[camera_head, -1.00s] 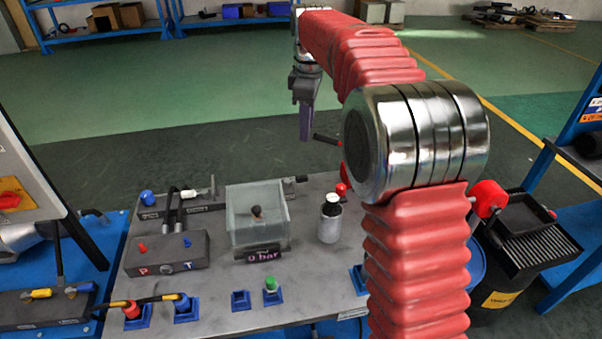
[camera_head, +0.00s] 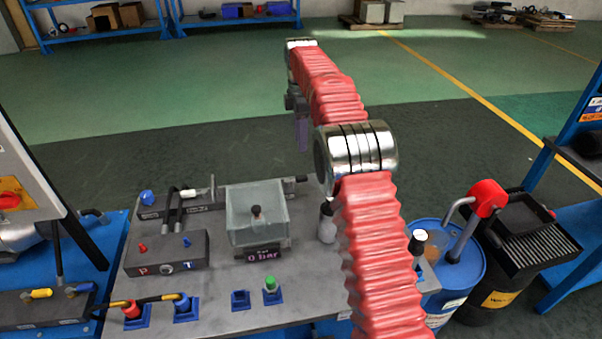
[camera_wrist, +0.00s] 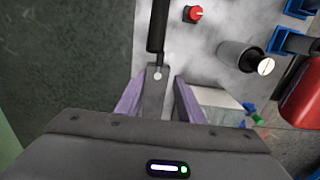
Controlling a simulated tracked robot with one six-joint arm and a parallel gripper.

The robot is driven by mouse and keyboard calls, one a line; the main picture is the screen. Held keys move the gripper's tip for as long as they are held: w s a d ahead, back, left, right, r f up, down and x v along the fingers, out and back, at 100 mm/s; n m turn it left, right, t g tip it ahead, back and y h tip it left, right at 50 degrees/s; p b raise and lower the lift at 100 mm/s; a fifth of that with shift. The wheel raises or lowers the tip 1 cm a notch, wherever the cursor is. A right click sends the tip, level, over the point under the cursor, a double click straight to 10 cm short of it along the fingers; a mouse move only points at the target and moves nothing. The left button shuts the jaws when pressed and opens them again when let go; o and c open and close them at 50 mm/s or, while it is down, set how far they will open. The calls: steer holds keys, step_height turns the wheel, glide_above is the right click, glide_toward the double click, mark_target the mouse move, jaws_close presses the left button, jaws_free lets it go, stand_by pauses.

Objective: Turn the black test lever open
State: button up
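In the wrist view the black test lever (camera_wrist: 156,25) is a dark bar running from the top edge down to a thin grey stem. The stem ends at a pale round pivot on a grey block (camera_wrist: 153,92). My gripper (camera_wrist: 158,92) is open, its two purple fingers spread on either side of the block, with nothing held. The lever bar lies beyond the fingertips. I cannot tell the height gap. In the head view my gripper (camera_head: 302,132) hangs pointing down behind the bench's back edge.
A clear box (camera_head: 257,215) with a "0 bar" display (camera_head: 262,254) stands on the bench. A red knob (camera_wrist: 194,13) and a bottle (camera_wrist: 243,56) lie right of the lever in the wrist view. A blue drum (camera_head: 450,270) stands right of my arm.

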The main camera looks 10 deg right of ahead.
mark_target(300, 176)
steer(key=shift+f, duration=0.15)
step_height(300, 176, down, 14)
steer(key=shift+r, duration=0.2)
stand_by(0.5)
steer(key=shift+c, duration=0.2)
jaws_close()
stand_by(0.4)
